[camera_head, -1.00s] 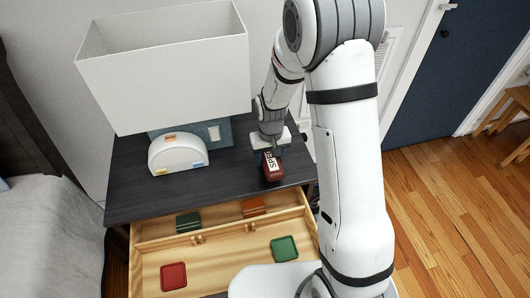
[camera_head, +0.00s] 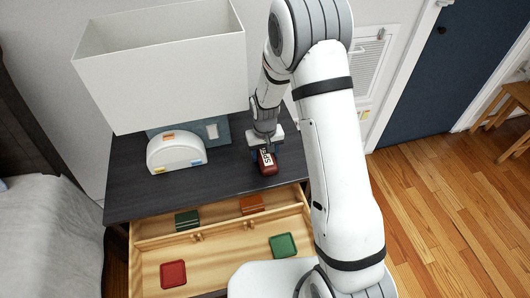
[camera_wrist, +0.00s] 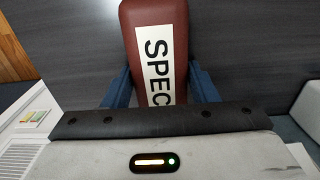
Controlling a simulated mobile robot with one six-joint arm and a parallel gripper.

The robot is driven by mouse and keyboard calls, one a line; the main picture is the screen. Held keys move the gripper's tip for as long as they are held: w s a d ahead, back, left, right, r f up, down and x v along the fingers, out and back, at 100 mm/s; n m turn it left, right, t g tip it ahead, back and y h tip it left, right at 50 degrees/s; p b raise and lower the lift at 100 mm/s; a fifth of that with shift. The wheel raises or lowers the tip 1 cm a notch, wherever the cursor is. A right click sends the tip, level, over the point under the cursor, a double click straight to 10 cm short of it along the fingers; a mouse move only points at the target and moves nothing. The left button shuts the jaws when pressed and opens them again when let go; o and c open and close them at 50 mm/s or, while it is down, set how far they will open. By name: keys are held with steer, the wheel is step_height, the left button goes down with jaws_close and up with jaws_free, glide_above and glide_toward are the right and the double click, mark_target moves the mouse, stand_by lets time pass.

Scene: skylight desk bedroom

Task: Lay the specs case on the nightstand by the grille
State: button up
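The specs case (camera_head: 268,166) is a dark red, rounded block with a white label reading "SPEC". My gripper (camera_head: 266,146) points down over it near the right front part of the dark nightstand top (camera_head: 200,190). In the wrist view the case (camera_wrist: 180,20) lies between the two blue fingers (camera_wrist: 160,88), which appear to press on its sides. Its near end is hidden by my gripper body. The case is at or just above the nightstand top; I cannot tell which. The white grille (camera_head: 367,60) is on the wall to the right, and also in the wrist view (camera_wrist: 15,160).
A large white lampshade (camera_head: 165,85) overhangs the nightstand's back left. A white rounded device (camera_head: 177,152) stands below it. The open drawer (camera_head: 215,262) in front holds red, green and orange pieces. A bed (camera_head: 50,240) is at left.

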steer(key=o, duration=0.4)
steer(key=shift+r, duration=0.15)
step_height(320, 180, up, 12)
steer(key=s+d+r, duration=0.3)
steer(key=s+r, duration=0.2)
steer(key=s, duration=0.2)
steer(key=s+d+r+m+t, duration=0.1)
steer(key=s+d+r, duration=0.3)
steer(key=s, duration=0.4)
steer(key=s+d+r+m+t, duration=0.1)
steer(key=s+d+r, duration=0.3)
steer(key=s+r, duration=0.2)
steer(key=shift+s, duration=0.8)
